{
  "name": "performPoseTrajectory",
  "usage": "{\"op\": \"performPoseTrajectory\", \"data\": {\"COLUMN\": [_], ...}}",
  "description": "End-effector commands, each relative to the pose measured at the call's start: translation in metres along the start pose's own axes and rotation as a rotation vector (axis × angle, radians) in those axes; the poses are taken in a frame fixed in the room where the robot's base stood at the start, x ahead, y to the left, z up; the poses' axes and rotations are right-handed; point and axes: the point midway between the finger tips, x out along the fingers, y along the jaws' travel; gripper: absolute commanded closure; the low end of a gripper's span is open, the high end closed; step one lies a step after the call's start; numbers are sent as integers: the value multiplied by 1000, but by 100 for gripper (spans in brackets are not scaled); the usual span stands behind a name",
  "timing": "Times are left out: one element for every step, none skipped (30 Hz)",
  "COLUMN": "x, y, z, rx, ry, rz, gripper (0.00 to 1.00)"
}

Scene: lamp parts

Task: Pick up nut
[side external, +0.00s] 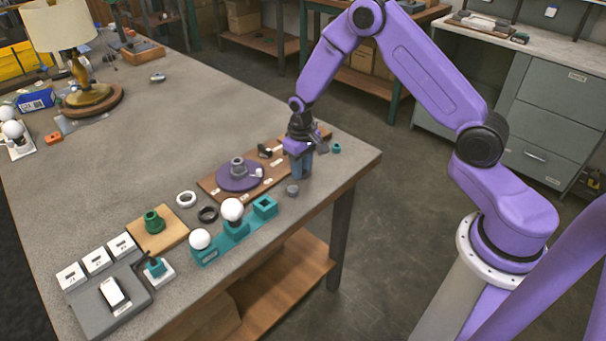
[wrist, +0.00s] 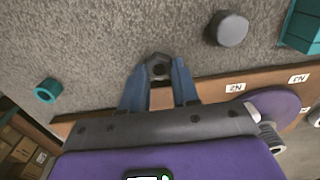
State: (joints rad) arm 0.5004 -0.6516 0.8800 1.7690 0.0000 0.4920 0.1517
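A dark grey hexagonal nut (wrist: 158,67) with a round hole shows in the wrist view, at the tips of my gripper's blue fingers. My gripper (side external: 300,176) points down at the right end of the workbench in the side view. In the wrist view its fingertips (wrist: 159,72) stand on both sides of the nut, and the nut fills the gap between them. Whether the fingers press on it or only straddle it I cannot tell. The grey nut is hidden or too small to make out in the side view.
A grey knob (side external: 292,189) and a teal ring (side external: 336,148) lie near my gripper. A wooden board (side external: 210,188) with a purple disc (side external: 238,177) is beside it. A teal bulb holder (side external: 208,256) stands nearer the front. The table edge is close on the right.

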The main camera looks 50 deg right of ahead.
Motion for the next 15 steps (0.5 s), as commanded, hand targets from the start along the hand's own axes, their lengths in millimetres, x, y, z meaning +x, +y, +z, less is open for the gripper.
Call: {"op": "performPoseTrajectory", "data": {"x": [0, 0, 0, 0, 0, 0, 0, 0, 0, 0, 0, -1, -2, -3, -5], "y": [0, 0, 0, 0, 0, 0, 0, 0, 0, 0, 0, 0, 0, 0, 0], "z": [0, 0, 0, 0, 0, 0, 0, 0, 0, 0, 0, 0, 0, 0, 0], "rx": [0, 0, 0, 0, 0, 0, 0, 0, 0, 0, 0, 0, 0, 0, 0], "ry": [0, 0, 0, 0, 0, 0, 0, 0, 0, 0, 0, 0, 0, 0, 1], "rz": [0, 0, 0, 0, 0, 0, 0, 0, 0, 0, 0, 0, 0, 0, 0], "gripper": [87, 97, 100, 100, 100, 100, 100, 100, 100, 100, 100, 100, 100, 100, 100]}}
